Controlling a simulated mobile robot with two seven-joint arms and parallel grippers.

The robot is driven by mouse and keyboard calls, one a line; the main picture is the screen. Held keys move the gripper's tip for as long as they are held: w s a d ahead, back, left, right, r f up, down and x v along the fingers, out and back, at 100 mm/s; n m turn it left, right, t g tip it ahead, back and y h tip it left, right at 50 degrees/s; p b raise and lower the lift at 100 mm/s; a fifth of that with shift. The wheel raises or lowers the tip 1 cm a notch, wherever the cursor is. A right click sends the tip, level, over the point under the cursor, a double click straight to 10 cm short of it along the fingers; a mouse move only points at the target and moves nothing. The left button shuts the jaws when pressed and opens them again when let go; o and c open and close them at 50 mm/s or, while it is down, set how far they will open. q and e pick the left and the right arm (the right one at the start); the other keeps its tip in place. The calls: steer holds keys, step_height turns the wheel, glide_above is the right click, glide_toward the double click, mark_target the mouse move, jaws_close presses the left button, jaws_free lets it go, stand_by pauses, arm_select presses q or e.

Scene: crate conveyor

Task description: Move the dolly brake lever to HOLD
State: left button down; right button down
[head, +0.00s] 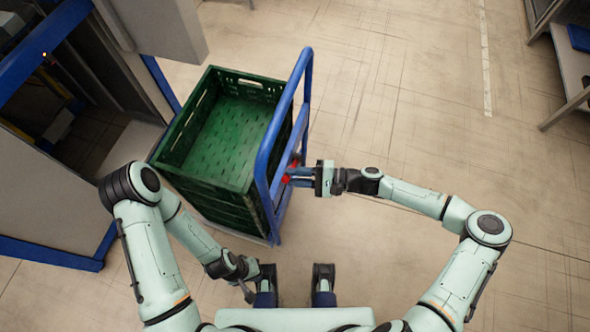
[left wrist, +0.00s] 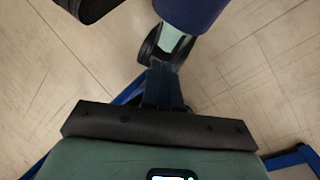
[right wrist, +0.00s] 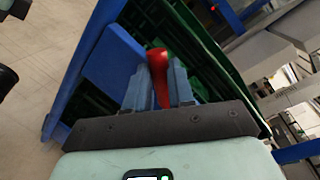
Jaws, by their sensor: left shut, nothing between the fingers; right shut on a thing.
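The red brake lever (head: 288,178) is on the side of the blue-framed dolly (head: 259,170), near its upright frame. In the right wrist view the red lever (right wrist: 157,66) stands between the two fingers of my right gripper (right wrist: 159,84), which is shut on it. The right gripper also shows in the head view (head: 300,176), reaching in from the right. HOLD markings cannot be read. My left gripper (left wrist: 164,88) is shut and empty. In the head view it hangs low, left of my feet, apart from the dolly.
Stacked green crates (head: 225,130) stand on the dolly. A blue-framed grey machine (head: 45,180) with an opening is close on the left. A grey table (head: 573,70) stands at the upper right. The floor right of the dolly is open.

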steer(key=w+d+r+m+y+p, duration=0.2)
steer(key=w+d+r+m+p, duration=0.1)
steer(key=w+m, duration=0.6)
steer(key=shift+w+r+m, duration=0.25)
steer(key=shift+r+m, duration=0.6)
steer(key=shift+m, duration=0.05)
steer(key=shift+d, duration=0.1)
steer(key=c, duration=1)
jaws_free()
steer(key=shift+w, duration=0.1)
steer(key=shift+o, duration=0.2)
steer(key=s+d+f, duration=0.1)
steer(key=d, duration=1.2)
steer(key=shift+s+d+f+b, duration=0.15)
steer(key=shift+s+f+b, duration=0.1)
steer(key=shift+s+b, duration=0.1)
